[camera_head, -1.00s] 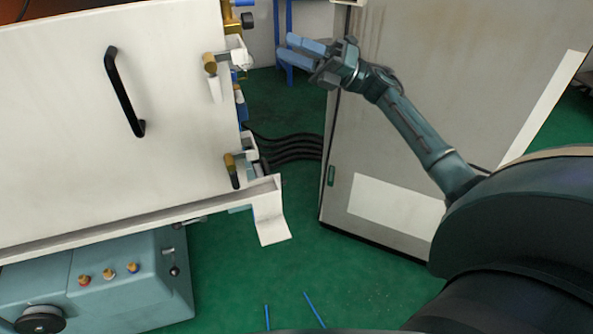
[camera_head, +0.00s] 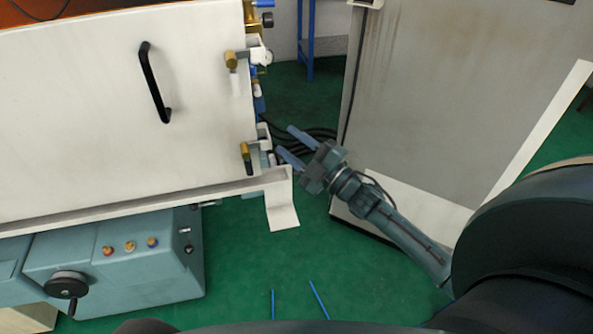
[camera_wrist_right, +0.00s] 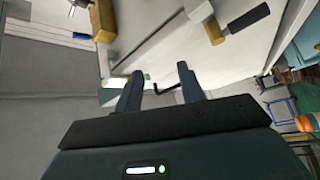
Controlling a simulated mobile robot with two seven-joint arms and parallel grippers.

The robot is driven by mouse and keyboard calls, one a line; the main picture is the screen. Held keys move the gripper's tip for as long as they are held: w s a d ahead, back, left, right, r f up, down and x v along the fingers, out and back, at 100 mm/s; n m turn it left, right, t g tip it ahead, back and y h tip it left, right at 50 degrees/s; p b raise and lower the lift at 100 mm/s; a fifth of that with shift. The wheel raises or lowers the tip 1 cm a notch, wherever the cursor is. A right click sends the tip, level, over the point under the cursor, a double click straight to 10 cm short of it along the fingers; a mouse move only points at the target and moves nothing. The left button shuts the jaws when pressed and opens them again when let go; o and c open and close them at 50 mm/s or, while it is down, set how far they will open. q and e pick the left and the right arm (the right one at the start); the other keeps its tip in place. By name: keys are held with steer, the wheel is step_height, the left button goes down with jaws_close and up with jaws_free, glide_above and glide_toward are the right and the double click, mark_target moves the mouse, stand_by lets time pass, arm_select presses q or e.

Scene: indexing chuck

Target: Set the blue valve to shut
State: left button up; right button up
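Small blue parts (camera_head: 258,103) sit along the right edge of the white panel, partly hidden by its brackets. I cannot tell for certain which one is the blue valve. My left gripper is not in view.
The white panel (camera_head: 90,120) has a black handle (camera_head: 155,82). A grey cabinet (camera_head: 445,90) stands right, with black hoses (camera_head: 300,133) running to it behind my right gripper. A bent white sheet (camera_head: 281,205) juts out below the lower bracket.

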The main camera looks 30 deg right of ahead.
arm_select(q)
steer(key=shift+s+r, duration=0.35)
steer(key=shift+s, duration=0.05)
arm_select(e)
steer(key=s+f+m+h, duration=0.1)
steer(key=s+a+f+m, duration=0.1)
steer(key=s+f+m+h, duration=0.1)
steer(key=f, duration=0.1)
steer(key=shift+s+a+m+g+h, duration=0.25)
steer(key=shift+a+m+g+h, duration=0.05)
steer(key=shift+a+m, duration=0.1)
steer(key=shift+d, duration=0.1)
